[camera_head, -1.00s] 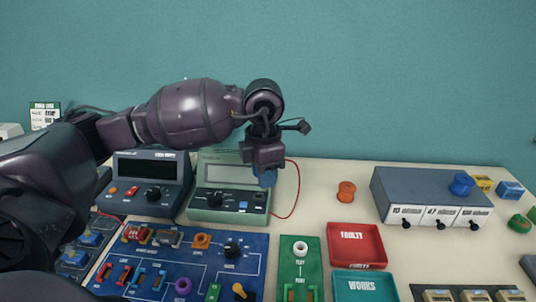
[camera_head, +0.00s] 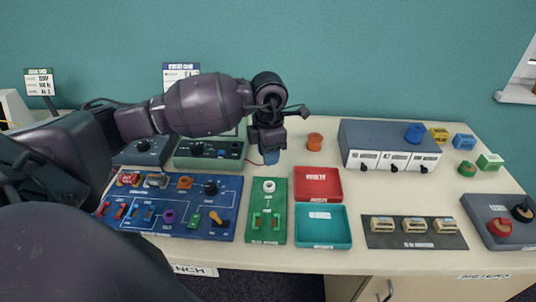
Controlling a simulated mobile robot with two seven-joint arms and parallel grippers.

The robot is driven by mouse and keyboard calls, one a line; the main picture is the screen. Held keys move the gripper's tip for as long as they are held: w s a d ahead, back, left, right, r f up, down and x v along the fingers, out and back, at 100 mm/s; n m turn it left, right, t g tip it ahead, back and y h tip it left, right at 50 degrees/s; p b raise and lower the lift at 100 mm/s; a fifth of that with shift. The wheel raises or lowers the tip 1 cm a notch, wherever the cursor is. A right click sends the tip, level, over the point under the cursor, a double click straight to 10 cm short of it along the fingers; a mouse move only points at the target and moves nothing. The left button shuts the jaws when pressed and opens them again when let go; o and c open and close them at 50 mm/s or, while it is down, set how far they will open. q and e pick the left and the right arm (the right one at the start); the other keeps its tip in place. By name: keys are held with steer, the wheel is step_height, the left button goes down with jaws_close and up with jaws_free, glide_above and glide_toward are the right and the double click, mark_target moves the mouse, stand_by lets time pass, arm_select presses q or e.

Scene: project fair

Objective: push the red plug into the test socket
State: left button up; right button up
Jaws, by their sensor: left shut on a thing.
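My left gripper (camera_head: 270,154) reaches in over the back of the bench, by the right end of a green meter (camera_head: 208,151). Its bluish tip points down and it is shut. A thin red lead (camera_head: 259,163) runs up to it from the meter side. The red plug itself is hidden, apparently within the fingers. The test socket is a white ring (camera_head: 269,186) at the top of a green board (camera_head: 280,226), in front of the gripper and apart from it. My right gripper is not in view.
A red tray (camera_head: 329,194) and a teal tray (camera_head: 323,240) lie right of the green board. A blue circuit board (camera_head: 190,225) lies left. An orange spool (camera_head: 315,141) and a grey box (camera_head: 380,136) stand behind.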

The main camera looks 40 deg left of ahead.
arm_select(q)
steer(key=shift+w, duration=0.2)
steer(key=shift+a+f, duration=0.1)
steer(key=shift+f, duration=0.3)
steer(key=shift+f+b, duration=0.2)
steer(key=shift+b, duration=0.15)
steer(key=shift+f+b, duration=0.3)
steer(key=shift+f, duration=0.35)
steer(key=shift+f+b, duration=0.35)
steer(key=shift+f, duration=0.35)
steer(key=shift+f+b, duration=0.85)
steer(key=shift+f, duration=0.75)
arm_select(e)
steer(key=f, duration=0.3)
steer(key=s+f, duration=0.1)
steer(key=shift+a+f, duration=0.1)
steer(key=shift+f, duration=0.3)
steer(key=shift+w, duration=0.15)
